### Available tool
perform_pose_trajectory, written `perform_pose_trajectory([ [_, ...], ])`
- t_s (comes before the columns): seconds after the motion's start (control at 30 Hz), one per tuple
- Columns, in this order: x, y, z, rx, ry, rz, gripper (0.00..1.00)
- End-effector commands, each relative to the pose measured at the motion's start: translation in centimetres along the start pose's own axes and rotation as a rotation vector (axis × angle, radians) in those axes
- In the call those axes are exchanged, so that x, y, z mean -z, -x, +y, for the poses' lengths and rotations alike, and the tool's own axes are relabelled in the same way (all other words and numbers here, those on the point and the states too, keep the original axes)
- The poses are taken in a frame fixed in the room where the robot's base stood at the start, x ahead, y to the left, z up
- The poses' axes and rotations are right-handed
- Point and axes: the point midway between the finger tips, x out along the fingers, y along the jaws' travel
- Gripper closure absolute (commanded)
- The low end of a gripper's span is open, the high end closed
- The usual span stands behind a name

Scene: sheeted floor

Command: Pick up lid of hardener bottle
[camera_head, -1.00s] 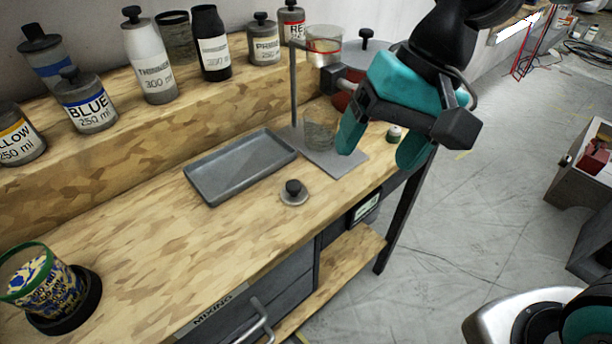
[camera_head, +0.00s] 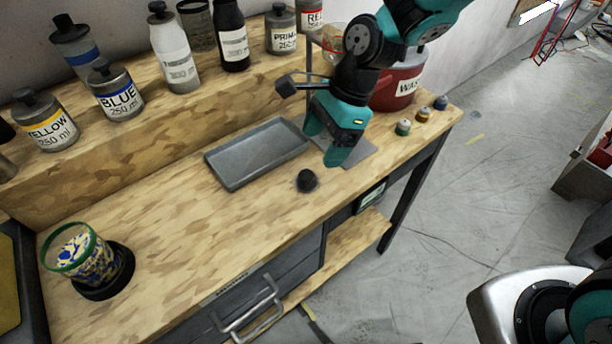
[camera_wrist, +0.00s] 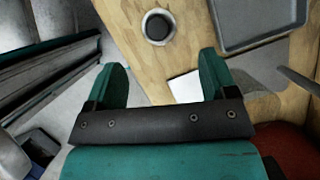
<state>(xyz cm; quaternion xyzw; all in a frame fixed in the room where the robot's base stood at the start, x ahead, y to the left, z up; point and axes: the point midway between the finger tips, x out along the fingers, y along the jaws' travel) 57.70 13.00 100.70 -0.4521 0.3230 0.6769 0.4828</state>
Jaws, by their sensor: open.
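The lid (camera_head: 306,180), a small disc with a dark round knob, lies on the wooden bench just in front of the grey tray. It also shows in the wrist view (camera_wrist: 157,27), knob up on a pale disc, beyond my fingertips and roughly between their lines. My gripper (camera_head: 327,143) is open and empty, its teal fingers spread above the bench, up and right of the lid in the head view. Both fingers show in the wrist view (camera_wrist: 161,70), apart from the lid. No bottle labelled hardener can be read.
The grey tray (camera_head: 225,178) lies behind the lid. A flat stand plate (camera_head: 359,151) is partly hidden behind my gripper. A red waste container (camera_head: 402,92) and small coloured-capped jars (camera_head: 403,127) stand to the right. Bench left of the lid is clear up to the patterned cup (camera_head: 92,262).

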Motion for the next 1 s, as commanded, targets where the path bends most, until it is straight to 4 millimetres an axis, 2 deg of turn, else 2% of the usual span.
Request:
perform_pose_trajectory([
  [0.1,-0.1,-1.9,0.1,-0.004,0.001,0.000,0.22],
  [0.37,-0.1,-3.9,0.2,-0.004,0.001,0.001,0.22],
  [0.6,-0.3,-7.5,0.3,-0.004,0.002,0.000,0.22],
  [0.9,-0.3,-8.2,0.3,0.000,0.001,0.000,0.22],
  [0.93,-0.3,-8.2,0.3,0.000,0.001,0.000,0.24],
  [1.0,-0.3,-8.2,0.3,0.000,0.001,0.000,0.40],
])
